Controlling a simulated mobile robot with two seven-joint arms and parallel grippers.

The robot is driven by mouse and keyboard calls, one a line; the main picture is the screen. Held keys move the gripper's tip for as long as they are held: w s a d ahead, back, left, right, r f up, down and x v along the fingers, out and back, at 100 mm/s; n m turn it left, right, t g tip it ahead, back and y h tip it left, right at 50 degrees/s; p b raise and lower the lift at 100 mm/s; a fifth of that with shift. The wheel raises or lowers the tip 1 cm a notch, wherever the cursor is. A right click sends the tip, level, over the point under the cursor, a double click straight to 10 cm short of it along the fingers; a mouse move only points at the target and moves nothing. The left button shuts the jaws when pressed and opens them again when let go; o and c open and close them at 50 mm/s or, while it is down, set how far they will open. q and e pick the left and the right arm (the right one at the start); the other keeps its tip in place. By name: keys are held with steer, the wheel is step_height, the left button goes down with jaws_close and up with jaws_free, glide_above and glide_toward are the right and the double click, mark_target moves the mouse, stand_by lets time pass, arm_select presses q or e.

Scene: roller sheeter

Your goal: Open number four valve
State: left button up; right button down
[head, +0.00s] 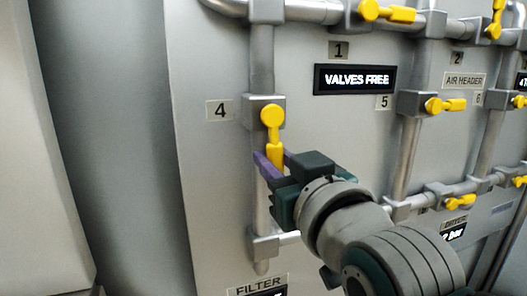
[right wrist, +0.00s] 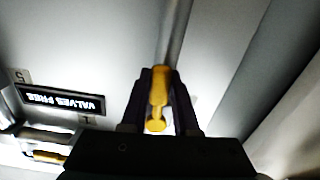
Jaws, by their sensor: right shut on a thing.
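The number four valve has a yellow handle (head: 272,117) on a grey block, just right of the "4" label (head: 219,110) in the head view. The handle points straight down, in line with its vertical pipe (head: 262,60). My right gripper (head: 276,164) comes from the lower right and is shut on the handle's lower end. In the right wrist view the handle (right wrist: 158,86) lies between the two dark fingers of the gripper (right wrist: 162,100). The finger contact is partly hidden there by shadow. My left gripper is not in view.
A display reading "VALVES FREE" (head: 354,79) is right of the valve. Other yellow handles, such as number five's (head: 445,105), sit on pipes further right. A "FILTER" label (head: 258,285) is below. The grey panel left of the "4" label is bare.

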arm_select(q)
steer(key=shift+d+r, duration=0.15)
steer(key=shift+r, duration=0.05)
arm_select(e)
steer(key=shift+a+m, duration=0.2)
steer(key=shift+m, duration=0.3)
steer(key=c, duration=0.7)
jaws_free()
steer(key=shift+a, duration=0.1)
steer(key=shift+o, duration=0.2)
steer(key=shift+s, duration=0.15)
arm_select(q)
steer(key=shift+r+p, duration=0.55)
steer(key=shift+p, duration=0.15)
arm_select(e)
steer(key=v, duration=0.9)
steer(key=shift+s, duration=0.4)
